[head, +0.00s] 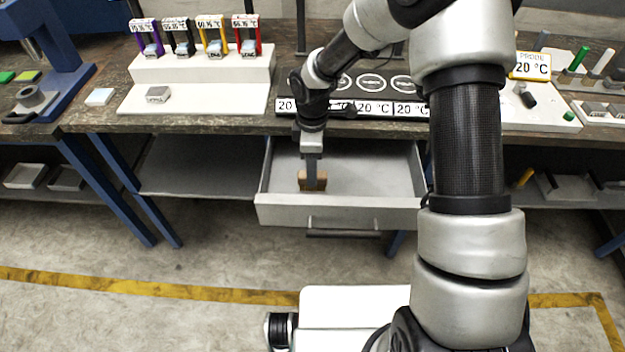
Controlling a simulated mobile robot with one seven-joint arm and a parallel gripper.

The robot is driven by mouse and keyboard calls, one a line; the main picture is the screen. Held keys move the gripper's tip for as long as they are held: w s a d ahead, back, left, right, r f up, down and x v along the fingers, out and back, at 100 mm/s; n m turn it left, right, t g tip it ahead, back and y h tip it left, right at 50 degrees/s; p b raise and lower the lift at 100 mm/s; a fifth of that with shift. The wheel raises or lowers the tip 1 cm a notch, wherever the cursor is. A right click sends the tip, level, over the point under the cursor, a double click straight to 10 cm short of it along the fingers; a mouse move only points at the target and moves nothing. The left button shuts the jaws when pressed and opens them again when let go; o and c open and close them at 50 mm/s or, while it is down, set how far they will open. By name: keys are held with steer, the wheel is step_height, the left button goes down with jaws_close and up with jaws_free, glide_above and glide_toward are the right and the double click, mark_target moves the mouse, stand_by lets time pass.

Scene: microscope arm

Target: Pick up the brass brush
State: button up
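A small brown block, which looks like the brass brush (321,182), lies in the open grey drawer (375,178) under the workbench, left of the drawer's middle. My gripper (311,183) points straight down into the drawer. Its dark finger overlaps the brush in the picture and hides the brush's middle. The fingers line up one behind the other from here, so their gap does not show. I cannot tell whether they touch the brush. The rest of the drawer floor looks empty.
The drawer's front wall and handle (343,233) stick out from the bench. Above it, a dark plate with ringed spots and "20" labels (373,108) lies on the bench top. A white stepped rack (205,72) stands left, a probe sign (531,66) right.

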steer(key=f, duration=0.4)
steer(key=shift+w, duration=0.25)
steer(key=c, duration=1.2)
steer(key=shift+o, duration=0.2)
steer(key=shift+r+p, duration=0.4)
steer(key=shift+r, duration=4.6)
